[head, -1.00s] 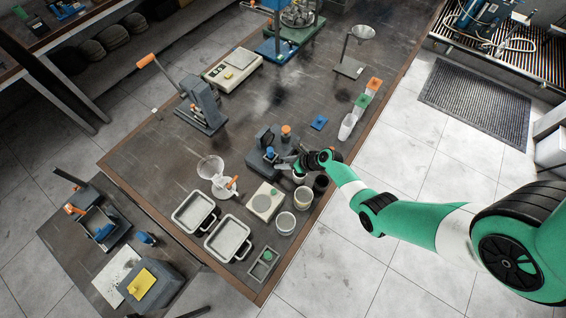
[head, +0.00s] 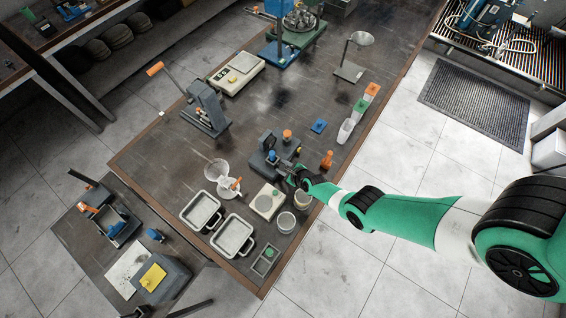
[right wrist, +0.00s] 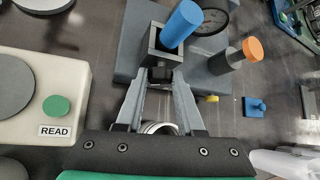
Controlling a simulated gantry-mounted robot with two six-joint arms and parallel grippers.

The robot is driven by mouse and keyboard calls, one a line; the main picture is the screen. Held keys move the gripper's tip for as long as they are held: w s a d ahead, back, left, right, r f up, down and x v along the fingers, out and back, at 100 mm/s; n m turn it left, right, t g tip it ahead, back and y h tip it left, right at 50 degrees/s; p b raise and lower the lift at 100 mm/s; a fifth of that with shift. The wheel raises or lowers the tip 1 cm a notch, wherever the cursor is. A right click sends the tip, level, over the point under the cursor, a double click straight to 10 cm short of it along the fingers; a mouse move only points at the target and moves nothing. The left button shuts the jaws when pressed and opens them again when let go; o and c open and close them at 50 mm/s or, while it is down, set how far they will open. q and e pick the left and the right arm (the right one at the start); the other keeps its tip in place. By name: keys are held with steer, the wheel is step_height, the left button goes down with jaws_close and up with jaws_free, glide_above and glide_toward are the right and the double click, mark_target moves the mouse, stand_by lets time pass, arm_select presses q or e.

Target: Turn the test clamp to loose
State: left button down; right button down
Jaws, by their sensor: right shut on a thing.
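A dark grey device (head: 258,163) stands on the table's right half. It has a round dial gauge (right wrist: 210,14), an orange-capped post (right wrist: 236,60) and a grey bracket (right wrist: 152,42) that looks like the test clamp. A blue cylinder (right wrist: 182,22) leans up from the bracket. My right gripper (head: 292,170) is at the front of this bracket. In the right wrist view its fingertips (right wrist: 159,84) are shut on a small dark knob, partly hidden between them. I cannot read whether the clamp is tight or loose. My left gripper is not in view.
A scale with a green button marked READ (right wrist: 56,107) is left of the gripper. Pale cups (head: 286,222) and two grey trays (head: 200,210) are close by.

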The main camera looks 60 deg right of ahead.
steer(key=c, duration=0.5)
jaws_free()
steer(key=shift+p+v, duration=1.85)
steer(key=shift+v, duration=4.05)
